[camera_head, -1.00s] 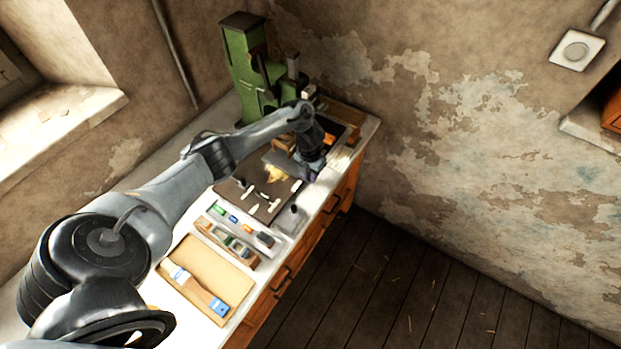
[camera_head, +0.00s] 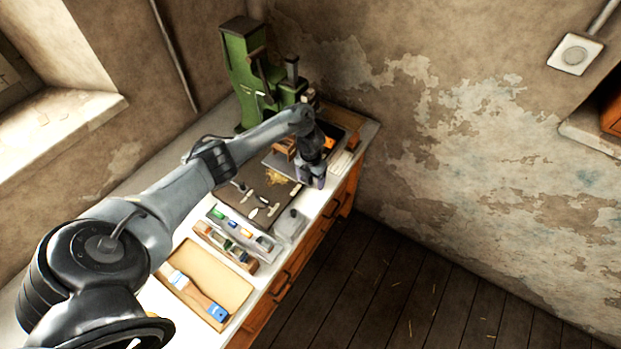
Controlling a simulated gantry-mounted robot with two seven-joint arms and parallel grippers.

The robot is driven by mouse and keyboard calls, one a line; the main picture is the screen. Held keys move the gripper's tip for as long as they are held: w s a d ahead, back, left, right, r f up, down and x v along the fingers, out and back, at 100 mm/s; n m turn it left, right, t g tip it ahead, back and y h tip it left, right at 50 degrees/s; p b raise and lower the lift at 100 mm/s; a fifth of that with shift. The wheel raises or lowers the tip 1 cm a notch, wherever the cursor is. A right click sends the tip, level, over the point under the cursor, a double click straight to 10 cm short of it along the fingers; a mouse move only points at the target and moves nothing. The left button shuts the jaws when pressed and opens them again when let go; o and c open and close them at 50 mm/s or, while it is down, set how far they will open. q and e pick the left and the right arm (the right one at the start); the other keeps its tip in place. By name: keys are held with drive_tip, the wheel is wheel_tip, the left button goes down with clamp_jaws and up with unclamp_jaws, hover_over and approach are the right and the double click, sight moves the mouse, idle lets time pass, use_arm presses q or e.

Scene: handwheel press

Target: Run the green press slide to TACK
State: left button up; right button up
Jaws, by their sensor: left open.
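The green press (camera_head: 241,62) stands upright at the back of the workbench, against the wall corner. A dark upright part (camera_head: 292,70) rises at its right. Its lower right side is partly covered by my left arm, and I cannot make out the handwheel or the TACK mark. My left gripper (camera_head: 311,184) points down over the front edge of the bench, in front of the press and apart from it. It is open, with nothing seen between its fingers. My right gripper is out of view.
A dark mat (camera_head: 240,197) with several small tools lies before the press. Nearer are a tray of coloured items (camera_head: 240,234), a small grey box (camera_head: 290,224) and a tan board (camera_head: 205,275) with a blue-ended brush (camera_head: 197,296).

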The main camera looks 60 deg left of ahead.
use_arm(q)
drive_tip(key=shift+s+a+r, duration=0.1)
drive_tip(key=shift+a, duration=0.05)
wheel_tip(320, 180, up, 8)
drive_tip(key=p, duration=0.6)
drive_tip(key=shift+p, duration=0.35)
